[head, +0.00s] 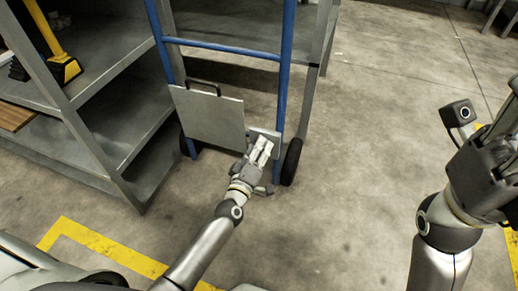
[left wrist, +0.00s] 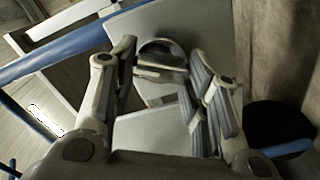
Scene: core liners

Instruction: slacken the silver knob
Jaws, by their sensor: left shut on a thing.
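The silver knob (left wrist: 162,52) is round with a bar across its face and shows in the left wrist view, on a pale grey panel (left wrist: 150,22). My left gripper (left wrist: 163,66) has its two fingers on either side of the knob and is shut on it. In the head view, my left gripper (head: 262,148) reaches a small grey panel low on the blue hand truck (head: 220,48), and it hides the knob. My right gripper (head: 500,130) is at the right edge, partly cut off, away from the truck; its fingers do not show clearly.
A grey plate with a dark handle (head: 208,115) stands on the truck, left of my left gripper. A black wheel (head: 291,162) is close on the right. Metal shelving (head: 100,60) with a yellow-black tool stands at left. The concrete floor at right is clear.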

